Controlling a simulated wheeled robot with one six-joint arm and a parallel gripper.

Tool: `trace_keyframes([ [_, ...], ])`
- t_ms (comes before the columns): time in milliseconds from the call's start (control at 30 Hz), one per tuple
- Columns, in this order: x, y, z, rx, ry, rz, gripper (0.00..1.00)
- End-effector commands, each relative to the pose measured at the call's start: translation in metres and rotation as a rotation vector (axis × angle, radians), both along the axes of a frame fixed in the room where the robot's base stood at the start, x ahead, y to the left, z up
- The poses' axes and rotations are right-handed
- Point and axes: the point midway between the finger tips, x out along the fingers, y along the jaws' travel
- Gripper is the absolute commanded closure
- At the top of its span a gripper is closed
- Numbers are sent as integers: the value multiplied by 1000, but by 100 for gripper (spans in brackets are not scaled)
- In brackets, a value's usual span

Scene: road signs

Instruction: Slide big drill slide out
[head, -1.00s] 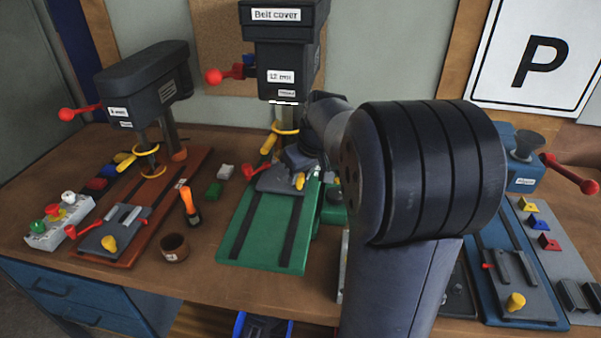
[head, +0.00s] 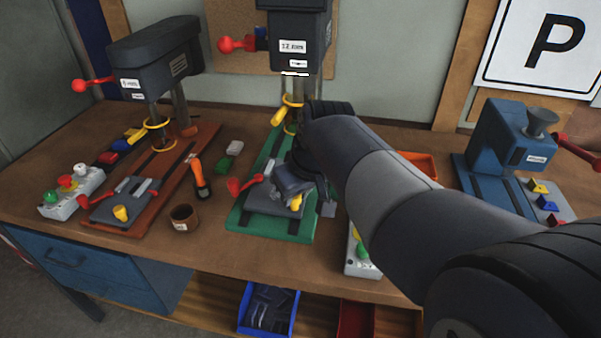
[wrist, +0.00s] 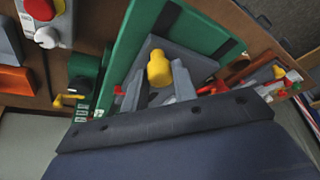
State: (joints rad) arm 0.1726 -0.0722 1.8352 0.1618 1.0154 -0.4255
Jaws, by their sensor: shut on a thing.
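The big drill (head: 296,45), labelled 12 mm, stands at the back centre over its long green base (head: 242,222). Its grey slide (head: 262,200), with a red handle at left and a yellow knob (head: 296,202), sits on the front part of that base.
A small drill (head: 155,65) on a red-brown base stands at left. An orange-handled tool (head: 198,175) and brown cup (head: 183,217) lie between the bases. A control box (head: 360,255) is right of the green base. A blue machine (head: 510,140) stands at right.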

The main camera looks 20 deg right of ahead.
Motion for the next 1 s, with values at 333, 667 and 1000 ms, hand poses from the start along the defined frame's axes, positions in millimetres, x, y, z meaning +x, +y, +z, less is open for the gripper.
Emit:
trace_keyframes([
  [333, -28, 20, 1, 0, -1, 2, 100],
  [667, -30, 21, 0, 3, 4, 1, 100],
  [1000, -30, 20, 0, 2, 1, 1, 52],
])
